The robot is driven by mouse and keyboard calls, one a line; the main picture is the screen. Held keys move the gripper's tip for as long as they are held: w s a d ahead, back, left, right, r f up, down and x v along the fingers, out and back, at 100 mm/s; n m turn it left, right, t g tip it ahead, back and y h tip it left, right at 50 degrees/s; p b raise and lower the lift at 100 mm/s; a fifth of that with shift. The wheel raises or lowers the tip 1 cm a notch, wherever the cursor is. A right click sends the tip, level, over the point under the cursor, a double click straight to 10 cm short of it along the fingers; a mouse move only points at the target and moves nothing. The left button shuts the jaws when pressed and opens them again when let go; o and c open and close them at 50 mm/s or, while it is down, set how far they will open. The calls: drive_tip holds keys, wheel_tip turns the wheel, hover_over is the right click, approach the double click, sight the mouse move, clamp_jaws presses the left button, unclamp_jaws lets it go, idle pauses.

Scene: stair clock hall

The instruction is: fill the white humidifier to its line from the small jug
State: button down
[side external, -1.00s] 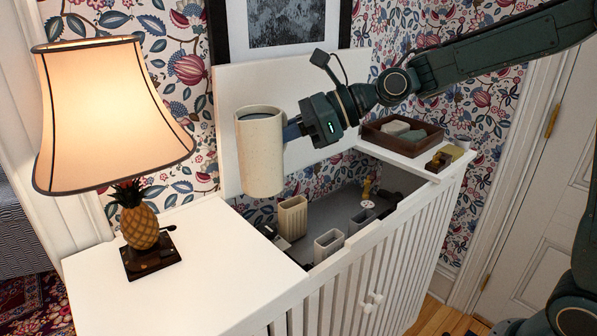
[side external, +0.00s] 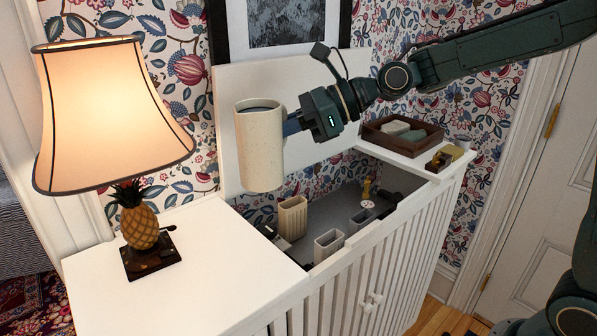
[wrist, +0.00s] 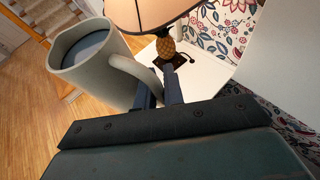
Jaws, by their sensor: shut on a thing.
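A speckled cream jug (side external: 261,148) with a handle is held upright, or nearly so, above the open section of the white cabinet. Dark liquid shows inside near its rim, and the jug (wrist: 97,65) also shows in the wrist view. My gripper (side external: 291,126) is shut on the jug's handle, on its right side. I cannot tell which is the humidifier, and no fill line is readable.
A lit lamp (side external: 113,120) with a pineapple base stands on the cabinet's left top (side external: 190,260), which is otherwise clear. The raised white lid (side external: 290,95) stands behind the jug. A brown tray (side external: 402,138) sits at the right end.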

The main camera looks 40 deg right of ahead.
drive_tip(key=shift+w, duration=0.15)
drive_tip(key=w+d+f, duration=0.5)
drive_tip(key=d, duration=0.3)
drive_tip(key=w+d+f, duration=0.5)
drive_tip(key=d, duration=0.4)
drive_tip(key=d+f, duration=1.4)
drive_tip(key=d, duration=0.4)
drive_tip(key=shift+s+f, duration=0.35)
drive_tip(key=shift+a+r, duration=0.1)
drive_tip(key=shift+r, duration=0.05)
drive_tip(key=shift+s+a+r+n+h, duration=0.3)
drive_tip(key=shift+a+r+n+h, duration=0.4)
drive_tip(key=shift+r+n+h, duration=0.4)
drive_tip(key=shift+f, duration=0.2)
